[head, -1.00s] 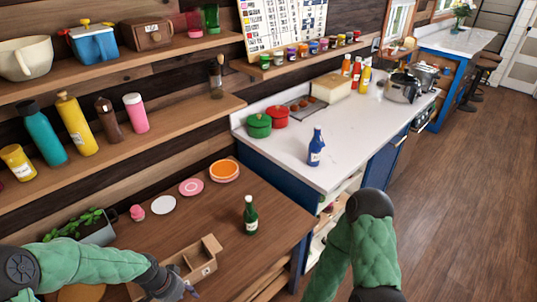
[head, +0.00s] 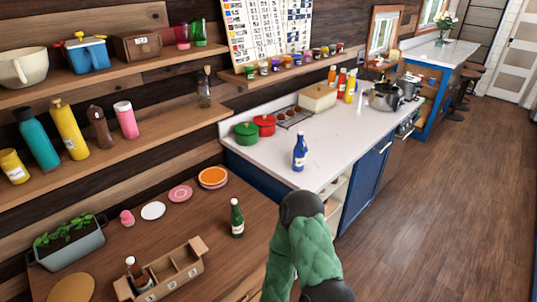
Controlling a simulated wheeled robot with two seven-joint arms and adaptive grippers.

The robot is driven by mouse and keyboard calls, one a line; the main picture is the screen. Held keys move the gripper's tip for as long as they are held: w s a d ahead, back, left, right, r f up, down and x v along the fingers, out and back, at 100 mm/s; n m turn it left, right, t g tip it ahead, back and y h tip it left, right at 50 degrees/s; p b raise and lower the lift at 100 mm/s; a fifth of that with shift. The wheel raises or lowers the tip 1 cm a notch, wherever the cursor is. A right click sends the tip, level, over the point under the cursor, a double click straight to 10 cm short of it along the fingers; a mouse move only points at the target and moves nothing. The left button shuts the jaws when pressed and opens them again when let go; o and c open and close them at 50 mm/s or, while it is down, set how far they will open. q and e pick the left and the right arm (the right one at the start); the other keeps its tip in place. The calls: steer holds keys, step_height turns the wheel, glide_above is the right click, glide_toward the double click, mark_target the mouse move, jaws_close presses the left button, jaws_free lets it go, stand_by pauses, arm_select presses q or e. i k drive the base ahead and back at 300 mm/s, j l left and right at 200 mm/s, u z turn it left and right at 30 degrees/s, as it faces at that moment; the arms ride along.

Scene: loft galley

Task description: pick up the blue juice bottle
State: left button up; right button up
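The blue juice bottle (head: 299,152) stands upright on the white counter (head: 345,125), near its front left corner. It has a dark blue body and a pale label. One of my arms, in green padding, rises at the bottom middle of the head view, below and in front of the bottle. Its gripper is outside the picture. My other arm and its gripper are not in the picture either. Nothing touches the bottle.
A green pot (head: 246,133) and a red pot (head: 265,125) stand left of the bottle. On the wooden table are a green bottle (head: 237,218), a cardboard carrier (head: 187,272) holding a brown bottle (head: 136,271), and a planter (head: 68,243). The counter right of the blue bottle is clear.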

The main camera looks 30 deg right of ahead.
mark_target(298, 163)
steer(key=l+u, duration=0.45)
steer(key=l, duration=0.45)
steer(key=k+l+u, duration=0.1)
steer(key=l+u, duration=0.35)
steer(key=l, duration=0.5)
